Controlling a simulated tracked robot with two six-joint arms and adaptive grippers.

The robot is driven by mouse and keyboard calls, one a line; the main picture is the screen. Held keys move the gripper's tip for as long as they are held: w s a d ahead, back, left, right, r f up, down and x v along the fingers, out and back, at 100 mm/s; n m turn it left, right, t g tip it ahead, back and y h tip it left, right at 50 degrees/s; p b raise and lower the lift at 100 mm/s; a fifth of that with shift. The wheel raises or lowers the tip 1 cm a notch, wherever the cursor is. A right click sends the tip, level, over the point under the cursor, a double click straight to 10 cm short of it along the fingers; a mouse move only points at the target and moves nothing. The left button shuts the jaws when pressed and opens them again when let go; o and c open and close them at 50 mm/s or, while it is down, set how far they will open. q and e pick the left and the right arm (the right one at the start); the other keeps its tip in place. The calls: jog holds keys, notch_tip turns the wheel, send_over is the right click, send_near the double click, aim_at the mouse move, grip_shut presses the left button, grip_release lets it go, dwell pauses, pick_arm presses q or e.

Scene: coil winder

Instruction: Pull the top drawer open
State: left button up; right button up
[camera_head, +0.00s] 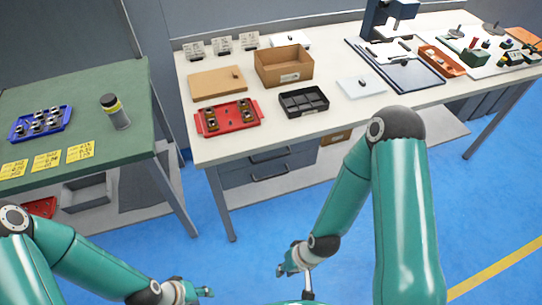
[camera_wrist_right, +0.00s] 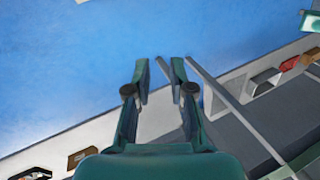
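The dark blue-grey drawer unit hangs under the white workbench. Its top drawer (camera_head: 268,156) appears shut, with a dark bar handle across its front, and a lower drawer (camera_head: 268,174) with a similar handle sits below it. My right gripper (camera_head: 281,271) is in front of and well short of the drawers, low over the blue floor. In the right wrist view its two fingers (camera_wrist_right: 159,66) stand apart with nothing between them. My left gripper (camera_head: 206,292) is at the bottom edge of the head view, away from the drawers; its fingers are too small to read.
The white workbench (camera_head: 210,152) carries a red tray (camera_head: 229,118), a cardboard box (camera_head: 284,66) and a black bin (camera_head: 304,101). Its front leg (camera_head: 220,205) stands left of the drawers. A green table (camera_head: 85,105) is at left. Blue floor (camera_head: 262,218) in front is clear.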

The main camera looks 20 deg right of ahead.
jog(key=w+d+f+m+t+b, duration=0.2)
jog(key=w+f+m+t+b, duration=0.1)
jog(key=w+b, duration=0.55)
jog(key=m+t+h+b, duration=0.3)
jog(key=m+t+b, duration=0.9)
jog(key=b, duration=1.4)
send_near(272, 157)
jog(key=f+v, duration=0.1)
jog(key=v, duration=0.5)
jog(key=p+x, duration=0.2)
jog(key=p, duration=0.8)
jog(key=shift+m, duration=0.3)
jog(key=x, duration=1.4)
jog(key=shift+w+r, duration=0.15)
jog(key=shift+c, duration=0.3)
grip_shut()
